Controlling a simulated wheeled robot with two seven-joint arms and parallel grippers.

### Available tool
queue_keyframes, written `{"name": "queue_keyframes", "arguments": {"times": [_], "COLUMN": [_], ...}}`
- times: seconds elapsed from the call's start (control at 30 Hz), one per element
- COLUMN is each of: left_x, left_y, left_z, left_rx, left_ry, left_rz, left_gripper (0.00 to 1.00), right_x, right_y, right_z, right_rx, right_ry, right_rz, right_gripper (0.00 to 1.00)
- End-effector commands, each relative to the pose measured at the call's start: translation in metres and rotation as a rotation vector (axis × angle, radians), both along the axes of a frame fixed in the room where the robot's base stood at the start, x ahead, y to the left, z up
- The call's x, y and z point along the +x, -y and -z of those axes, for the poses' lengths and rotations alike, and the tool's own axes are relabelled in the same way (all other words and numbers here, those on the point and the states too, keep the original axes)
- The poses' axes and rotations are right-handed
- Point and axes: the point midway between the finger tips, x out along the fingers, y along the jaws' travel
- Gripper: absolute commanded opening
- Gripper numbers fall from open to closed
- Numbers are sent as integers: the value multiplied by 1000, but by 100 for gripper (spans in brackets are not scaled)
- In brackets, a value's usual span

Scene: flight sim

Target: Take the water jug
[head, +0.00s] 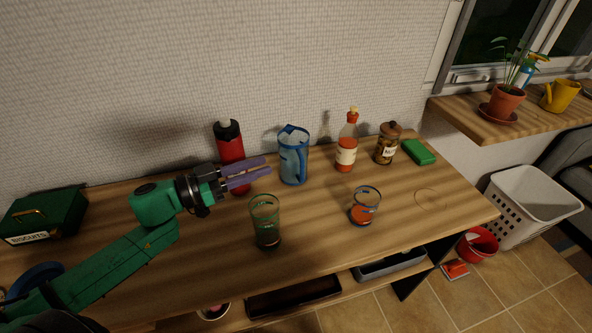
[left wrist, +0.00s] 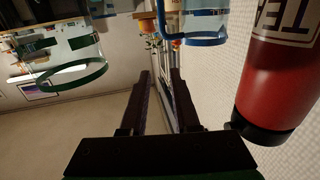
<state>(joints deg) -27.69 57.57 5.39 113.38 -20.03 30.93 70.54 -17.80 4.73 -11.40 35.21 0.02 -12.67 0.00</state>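The water jug (head: 294,158), clear with blue edges and a blue handle, stands upright on the wooden table near the wall. My left gripper (head: 268,165) points at it from the left, its fingers apart with nothing between them. The fingertips look a short way from the jug in the head view, with no clear contact. In the left wrist view the scene is upside down; the jug's blue-edged part (left wrist: 206,38) shows at the top, beyond and right of my left gripper (left wrist: 161,73). My right gripper is not in view.
A red flask (head: 229,145) stands just behind my left gripper, and a green-rimmed glass (head: 265,210) stands in front. A blue-rimmed glass (head: 364,209), a sauce bottle (head: 346,148) and a nut jar (head: 387,147) stand to the jug's right. The wooden table (head: 320,225) is bare between the glasses.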

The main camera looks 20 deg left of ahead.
Motion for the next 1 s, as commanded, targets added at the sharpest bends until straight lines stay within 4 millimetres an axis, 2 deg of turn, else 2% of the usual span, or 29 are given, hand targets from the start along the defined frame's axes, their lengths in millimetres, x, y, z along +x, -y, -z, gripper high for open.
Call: {"name": "queue_keyframes", "arguments": {"times": [0.03, 0.1, 0.2, 0.37, 0.8, 1.0], "left_x": [0, 0, 0, 5, 56, 69], "left_y": [0, 0, 0, 4, 57, 71], "left_z": [32, 49, 63, 64, 59, 59], "left_rx": [0, 0, 1, -1, -2, -1], "left_ry": [0, 0, 1, 4, 5, 2], "left_rz": [-1, -1, -1, 0, -2, -2], "left_gripper": [30, 30, 30, 30, 30, 30], "right_x": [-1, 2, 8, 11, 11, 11], "right_y": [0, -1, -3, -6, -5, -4], "right_z": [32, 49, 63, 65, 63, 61], "right_rx": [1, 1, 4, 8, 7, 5], "right_ry": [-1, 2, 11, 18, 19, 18], "right_rz": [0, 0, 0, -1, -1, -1], "right_gripper": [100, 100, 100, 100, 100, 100]}}
